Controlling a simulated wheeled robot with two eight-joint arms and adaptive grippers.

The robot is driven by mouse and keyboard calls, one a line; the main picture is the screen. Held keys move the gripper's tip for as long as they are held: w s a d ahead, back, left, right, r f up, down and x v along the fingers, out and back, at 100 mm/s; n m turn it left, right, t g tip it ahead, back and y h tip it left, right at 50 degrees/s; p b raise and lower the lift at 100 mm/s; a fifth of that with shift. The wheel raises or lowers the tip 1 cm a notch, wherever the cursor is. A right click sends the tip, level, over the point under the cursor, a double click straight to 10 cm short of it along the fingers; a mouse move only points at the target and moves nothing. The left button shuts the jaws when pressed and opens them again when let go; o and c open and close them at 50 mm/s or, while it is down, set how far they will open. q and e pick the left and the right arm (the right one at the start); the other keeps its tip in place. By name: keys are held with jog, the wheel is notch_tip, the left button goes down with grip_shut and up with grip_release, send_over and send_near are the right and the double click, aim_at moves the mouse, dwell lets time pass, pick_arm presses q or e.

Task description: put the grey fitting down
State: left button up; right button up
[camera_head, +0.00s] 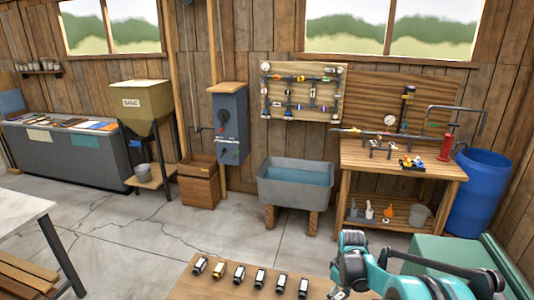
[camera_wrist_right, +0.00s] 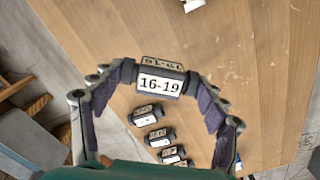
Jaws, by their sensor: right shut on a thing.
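A grey fitting with dark ends and a white label reading 16-19 (camera_wrist_right: 158,84) is between the fingertips of my right gripper (camera_wrist_right: 158,76) in the right wrist view. The gripper is shut on it, over the wooden table top (camera_wrist_right: 265,60). I cannot tell whether the fitting touches the table. In the head view, my right gripper (camera_head: 342,285) is at the bottom, right of the row of fittings, and the fitting is mostly hidden there. My left gripper is in neither view.
Some show below the held fitting in the wrist view (camera_wrist_right: 148,115). A workbench (camera_head: 400,165), water trough (camera_head: 295,180) and blue barrel (camera_head: 482,195) stand farther back. Open floor lies between.

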jog(key=s+a+f+m, duration=0.1)
jog(key=s+a+m, duration=0.6)
jog(key=s, duration=0.4)
jog(key=s+d+r+m, duration=0.2)
jog(key=s+d+m, duration=0.25)
jog(key=d, duration=0.55)
jog(key=shift+n, duration=0.45)
jog(key=w+a+f+b, duration=0.1)
jog(key=w+a+f, duration=0.1)
jog(key=w+a+f+b, duration=0.1)
jog(key=w+a+f, duration=0.1)
jog(key=w, duration=0.1)
jog(key=w+a+f+b, duration=0.1)
jog(key=w+a+f, duration=0.1)
jog(key=w, duration=0.1)
jog(key=shift+a+b, duration=0.35)
notch_tip(320, 180, down, 4)
jog(key=shift+w+f+b, duration=0.1)
jog(key=shift+f+b, duration=0.05)
jog(key=shift+b, duration=0.8)
